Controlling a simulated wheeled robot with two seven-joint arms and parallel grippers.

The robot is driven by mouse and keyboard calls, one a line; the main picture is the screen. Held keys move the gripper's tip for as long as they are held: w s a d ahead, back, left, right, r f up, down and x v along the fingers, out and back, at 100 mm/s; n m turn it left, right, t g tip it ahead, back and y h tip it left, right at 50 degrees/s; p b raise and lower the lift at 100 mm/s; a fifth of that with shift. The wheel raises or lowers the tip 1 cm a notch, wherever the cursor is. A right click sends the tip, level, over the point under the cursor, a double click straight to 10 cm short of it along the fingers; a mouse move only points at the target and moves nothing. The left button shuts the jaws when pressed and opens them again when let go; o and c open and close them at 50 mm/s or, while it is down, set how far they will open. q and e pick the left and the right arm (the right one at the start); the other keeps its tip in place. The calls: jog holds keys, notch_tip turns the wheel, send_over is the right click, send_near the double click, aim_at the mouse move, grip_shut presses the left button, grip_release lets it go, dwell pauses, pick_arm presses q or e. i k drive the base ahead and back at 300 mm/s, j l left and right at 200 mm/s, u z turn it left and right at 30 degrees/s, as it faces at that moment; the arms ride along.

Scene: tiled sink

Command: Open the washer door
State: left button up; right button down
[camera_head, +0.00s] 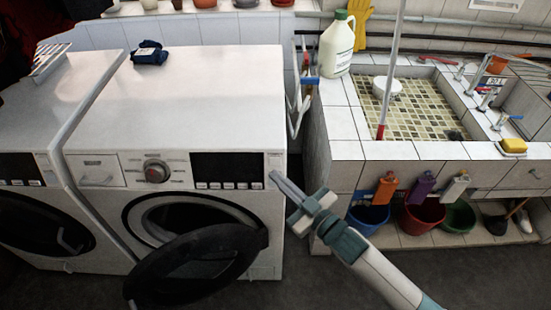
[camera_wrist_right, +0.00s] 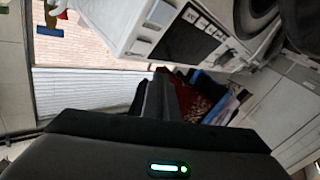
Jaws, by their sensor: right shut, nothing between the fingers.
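The front-right washer (camera_head: 210,85) is white, with a dial and dark display on its front. Its round dark door (camera_head: 200,265) stands open, swung out and down toward the front left, and the drum opening (camera_head: 185,215) shows behind it. My right gripper (camera_head: 276,178) is shut and empty, beside the washer's front right edge, to the right of the display and apart from the door. My left gripper is not in view.
A second washer (camera_head: 40,100) stands to the left. A dark blue folded cloth (camera_head: 149,53) lies on top of the front-right washer. A tiled sink (camera_head: 345,125) stands to the right, with a white jug (camera_head: 337,48) and colored buckets (camera_head: 420,215) below. Dark floor is clear in front.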

aim_at(191, 267)
jog(key=u, duration=0.95)
